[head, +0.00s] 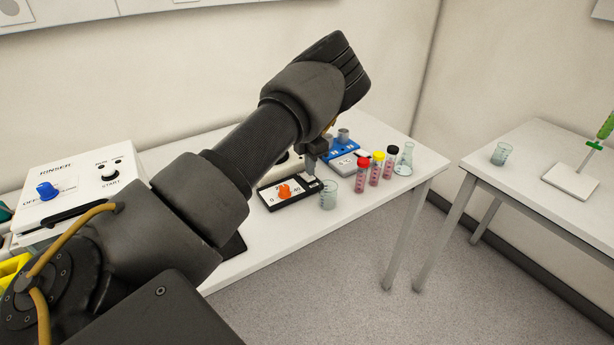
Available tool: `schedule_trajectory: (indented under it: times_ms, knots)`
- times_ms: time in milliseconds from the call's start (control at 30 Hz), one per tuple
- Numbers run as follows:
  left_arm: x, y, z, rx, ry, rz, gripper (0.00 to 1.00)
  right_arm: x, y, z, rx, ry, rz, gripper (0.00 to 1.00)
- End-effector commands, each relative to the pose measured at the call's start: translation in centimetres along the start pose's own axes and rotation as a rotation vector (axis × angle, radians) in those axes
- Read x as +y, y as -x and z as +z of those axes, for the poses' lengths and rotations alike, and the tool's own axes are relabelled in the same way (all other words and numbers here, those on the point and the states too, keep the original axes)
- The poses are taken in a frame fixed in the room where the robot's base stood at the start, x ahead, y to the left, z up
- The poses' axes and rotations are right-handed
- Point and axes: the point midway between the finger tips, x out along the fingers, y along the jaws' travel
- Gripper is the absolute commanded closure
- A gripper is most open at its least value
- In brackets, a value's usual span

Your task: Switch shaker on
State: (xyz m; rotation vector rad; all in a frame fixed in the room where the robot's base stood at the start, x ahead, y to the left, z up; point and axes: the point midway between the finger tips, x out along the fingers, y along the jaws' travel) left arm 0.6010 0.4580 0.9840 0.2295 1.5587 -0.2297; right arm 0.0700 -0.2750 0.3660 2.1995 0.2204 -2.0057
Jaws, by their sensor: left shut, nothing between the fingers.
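My left arm reaches in from the left across the white table. My left gripper (312,166) points down and is shut with nothing in it. It is just behind a black-framed control panel (299,199) with an orange knob (285,190) and a printed number scale. A blue and grey device (345,147) stands to the right of the gripper, partly hidden by it. No shaker label is readable, so I cannot tell which of these is the shaker. Whether the fingertips touch anything is unclear. My right gripper is not in view.
A glass beaker (328,196) stands beside the panel. Several capped red sample tubes (375,170) and a conical flask (404,160) stand near the table's right end. A white rinser (82,186) with a blue knob is at left. A second table (535,190) stands right, across a gap.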

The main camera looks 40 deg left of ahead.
Motion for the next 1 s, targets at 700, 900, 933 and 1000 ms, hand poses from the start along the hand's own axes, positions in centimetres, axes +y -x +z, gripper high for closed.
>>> schedule_trajectory:
  times_ms: [700,900,933,1000]
  knots:
    - [0.0,-1.1,0.0,0.000,0.000,0.000,1.00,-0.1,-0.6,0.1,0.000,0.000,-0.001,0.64]
    - [0.0,-1.4,0.0,0.000,0.000,0.000,1.00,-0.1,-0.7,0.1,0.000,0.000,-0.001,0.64]
    - [0.0,-1.5,0.0,0.000,0.000,0.000,1.00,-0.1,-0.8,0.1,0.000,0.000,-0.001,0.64]
    - [0.0,-1.6,0.0,0.000,0.000,0.000,1.00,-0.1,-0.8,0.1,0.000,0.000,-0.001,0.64]
